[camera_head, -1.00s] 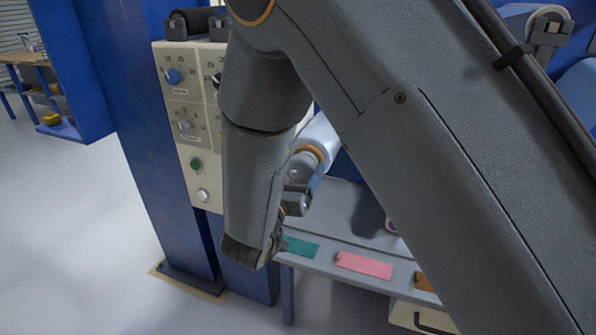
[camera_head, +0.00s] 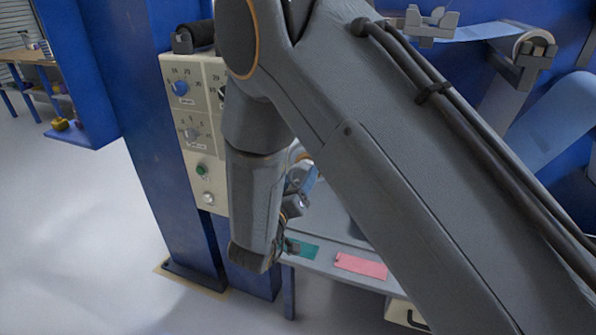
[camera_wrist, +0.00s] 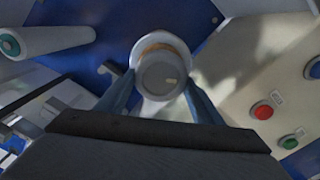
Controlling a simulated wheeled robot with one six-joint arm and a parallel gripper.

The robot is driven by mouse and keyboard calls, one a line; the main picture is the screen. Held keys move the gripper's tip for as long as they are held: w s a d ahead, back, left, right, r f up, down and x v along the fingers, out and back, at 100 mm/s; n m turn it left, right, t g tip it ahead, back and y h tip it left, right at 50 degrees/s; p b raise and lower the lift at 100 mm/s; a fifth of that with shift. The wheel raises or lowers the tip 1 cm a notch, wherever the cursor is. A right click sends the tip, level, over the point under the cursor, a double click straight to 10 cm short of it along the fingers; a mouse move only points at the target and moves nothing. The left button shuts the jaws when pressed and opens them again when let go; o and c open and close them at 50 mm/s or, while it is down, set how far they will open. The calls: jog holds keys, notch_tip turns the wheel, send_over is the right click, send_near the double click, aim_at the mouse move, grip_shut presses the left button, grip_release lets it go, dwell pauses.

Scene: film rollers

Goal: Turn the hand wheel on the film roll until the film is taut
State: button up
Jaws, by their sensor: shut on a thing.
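The hand wheel (camera_wrist: 162,75) is a round grey knob with a pale mark on its face, near the top middle of the wrist view. An orange ring shows behind it. My gripper (camera_wrist: 159,82) is shut on the wheel, with one blue-grey finger on each side. In the head view a blue part of my gripper (camera_head: 307,179) shows beside my arm, which hides the wheel's grip and most of the roll. Pale blue film (camera_head: 482,32) runs to a roller at the upper right. A lower stretch of blue film (camera_head: 555,120) looks curved; its tension is hard to judge.
A cream control panel (camera_head: 207,130) with knobs and buttons stands left of my arm. Its red button (camera_wrist: 262,110) is close to the right finger. A grey shelf (camera_head: 315,218) holds green and pink strips. A white roller (camera_wrist: 50,40) is upper left. Open floor lies left.

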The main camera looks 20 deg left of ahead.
jog(key=n+p, duration=0.4)
jog(key=n, duration=0.1)
jog(key=shift+a, duration=0.15)
jog(key=shift+f+n, duration=0.1)
jog(key=shift+n, duration=0.2)
dwell(0.3)
jog(key=o, duration=1)
jog(key=shift+o, duration=0.2)
jog(key=s+b, duration=0.1)
jog(key=s, duration=0.6)
jog(key=shift+s+a, duration=0.3)
jog(key=shift+s, duration=0.05)
